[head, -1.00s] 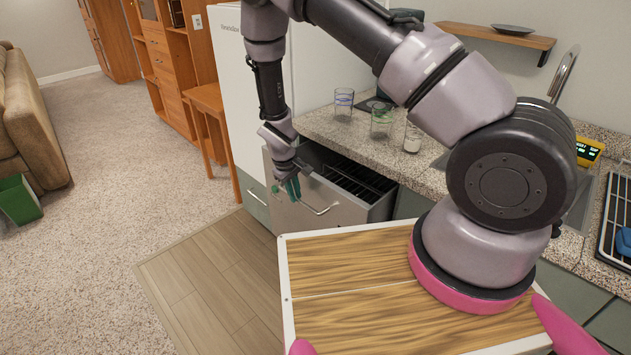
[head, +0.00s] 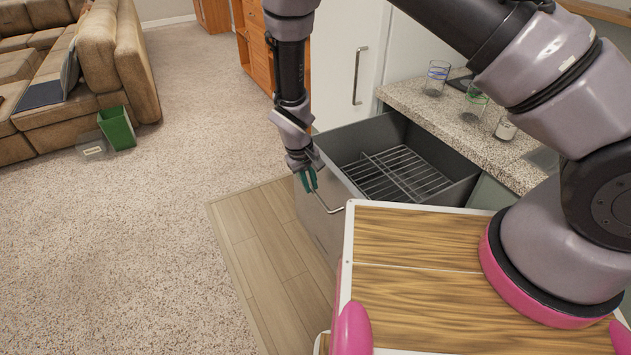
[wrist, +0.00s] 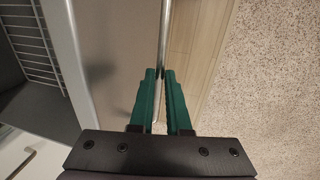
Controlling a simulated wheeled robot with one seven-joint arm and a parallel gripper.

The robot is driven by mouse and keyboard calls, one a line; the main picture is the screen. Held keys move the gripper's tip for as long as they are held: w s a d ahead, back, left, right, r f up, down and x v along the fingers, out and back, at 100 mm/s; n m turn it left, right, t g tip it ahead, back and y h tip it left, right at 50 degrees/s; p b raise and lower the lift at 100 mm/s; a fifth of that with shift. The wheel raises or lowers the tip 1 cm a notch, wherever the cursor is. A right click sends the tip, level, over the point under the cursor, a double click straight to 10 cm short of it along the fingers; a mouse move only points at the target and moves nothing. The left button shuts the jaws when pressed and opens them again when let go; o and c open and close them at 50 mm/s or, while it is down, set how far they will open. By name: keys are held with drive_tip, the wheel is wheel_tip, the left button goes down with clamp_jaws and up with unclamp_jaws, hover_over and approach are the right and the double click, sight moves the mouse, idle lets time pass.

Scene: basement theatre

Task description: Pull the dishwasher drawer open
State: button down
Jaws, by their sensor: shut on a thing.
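The dishwasher drawer (head: 362,140) stands well out from under the counter, with its grey inside and wire rack (head: 402,176) in view. Its front panel (head: 318,222) faces the wood floor. My gripper (head: 312,190) is shut on the drawer's metal handle bar (head: 328,207) near one end. In the wrist view, the green fingers of my gripper (wrist: 162,78) lie on both sides of the handle bar (wrist: 163,35), in front of the drawer's front panel (wrist: 115,40). Part of the rack shows at the upper left there.
The stone counter (head: 470,125) beside the drawer carries several glasses (head: 436,78). A white fridge (head: 345,65) stands behind the drawer. A green bin (head: 117,127) and a brown sofa (head: 125,60) are at the left. The carpet (head: 190,130) between is clear.

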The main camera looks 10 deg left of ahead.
drive_tip(key=c, duration=0.9)
unclamp_jaws()
drive_tip(key=r, duration=0.3)
drive_tip(key=s+a+r, duration=0.1)
drive_tip(key=r, duration=0.6)
drive_tip(key=shift+s+a+r, duration=0.15)
drive_tip(key=shift+a+r, duration=0.15)
drive_tip(key=shift+a, duration=0.1)
